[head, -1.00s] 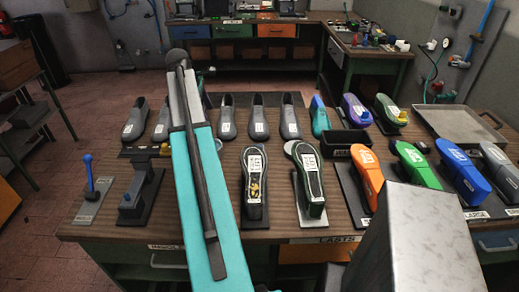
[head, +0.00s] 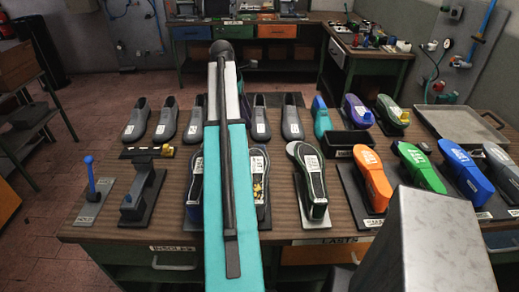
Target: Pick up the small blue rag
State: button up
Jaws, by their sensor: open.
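I cannot make out a small blue rag in the head view. My teal arm stretches up the middle of the picture and hides part of the workbench (head: 80,234) behind it. My gripper does not show; only the arm links and a dark rounded joint at their far end are visible. A small dark lump (head: 424,147) lies in front of the metal tray (head: 462,124), too small to tell what it is.
Grey shoes (head: 290,122) stand in a row at the back. Shoe lasts on stands (head: 312,180) fill the middle, with orange (head: 371,180), green (head: 418,167) and blue (head: 463,170) ones at right. A blue-knobbed lever (head: 90,180) stands at left. A black bin (head: 350,143) sits behind the lasts.

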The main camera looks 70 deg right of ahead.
jog(key=shift+p+x, duration=1.05)
jog(key=shift+x, duration=3.2)
jog(key=shift+a+f, duration=0.1)
jog(key=shift+f, duration=0.05)
jog(key=shift+a+p+x, duration=0.2)
jog(key=shift+p+x, duration=0.7)
jog(key=shift+x, duration=0.25)
jog(key=shift+p+x, duration=0.35)
jog(key=shift+x, duration=1)
jog(key=shift+s, duration=0.1)
jog(key=c, duration=1.1)
